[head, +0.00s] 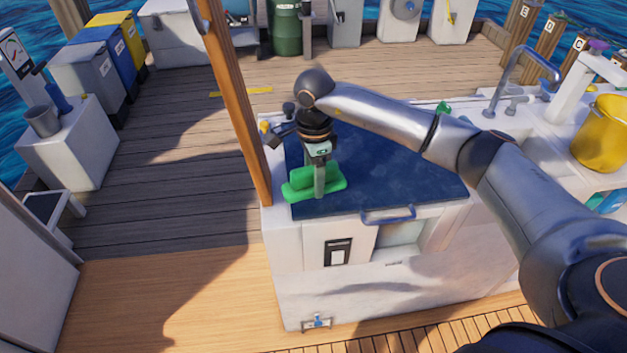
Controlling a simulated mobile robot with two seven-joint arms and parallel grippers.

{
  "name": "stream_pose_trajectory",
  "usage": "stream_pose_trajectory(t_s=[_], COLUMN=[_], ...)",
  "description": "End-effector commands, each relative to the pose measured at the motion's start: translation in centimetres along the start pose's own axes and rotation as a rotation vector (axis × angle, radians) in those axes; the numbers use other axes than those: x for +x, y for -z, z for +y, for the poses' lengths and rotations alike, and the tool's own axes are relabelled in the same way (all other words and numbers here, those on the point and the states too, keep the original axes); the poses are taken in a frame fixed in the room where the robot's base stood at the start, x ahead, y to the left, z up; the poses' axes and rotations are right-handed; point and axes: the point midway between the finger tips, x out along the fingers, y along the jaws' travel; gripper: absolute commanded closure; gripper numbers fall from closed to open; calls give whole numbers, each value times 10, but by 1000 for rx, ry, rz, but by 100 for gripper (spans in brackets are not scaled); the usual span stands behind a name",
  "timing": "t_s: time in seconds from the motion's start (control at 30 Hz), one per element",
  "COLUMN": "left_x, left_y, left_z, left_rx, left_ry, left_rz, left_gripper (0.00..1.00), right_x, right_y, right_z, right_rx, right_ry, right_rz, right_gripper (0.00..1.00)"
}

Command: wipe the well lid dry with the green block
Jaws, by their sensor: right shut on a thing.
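The green block (299,186) is at the front left corner of the dark blue well lid (400,185). My right gripper (320,184) points down from above and is shut on the green block. The block appears to rest on the lid, though its underside is hidden. The lid lies flat on top of a white cabinet and has a blue handle (388,215) at its front edge. Faint lighter marks show on the lid; I cannot tell whether they are wet. My right arm covers part of the lid's back right. My left gripper is not in view.
A wooden post (236,110) stands close to the lid's left side. A faucet (520,75) and a yellow bucket (602,135) are on the counter at the right. Bins (90,75) stand at the far left.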

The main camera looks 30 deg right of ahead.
Motion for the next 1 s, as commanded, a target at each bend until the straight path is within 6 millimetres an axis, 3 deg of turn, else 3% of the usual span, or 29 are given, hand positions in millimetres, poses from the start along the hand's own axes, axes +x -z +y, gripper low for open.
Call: stream_pose_trajectory(t_s=[0.1,0.4,1.0], left_x=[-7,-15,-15], left_y=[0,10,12], left_z=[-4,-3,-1], left_rx=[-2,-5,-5], left_ry=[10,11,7], left_rz=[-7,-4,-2], left_gripper=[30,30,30], right_x=[-15,-34,-36], right_y=[1,2,2], right_z=[0,0,0], right_rx=[2,6,7], right_ry=[2,1,1], right_rz=[1,1,0], right_gripper=[100,100,100])
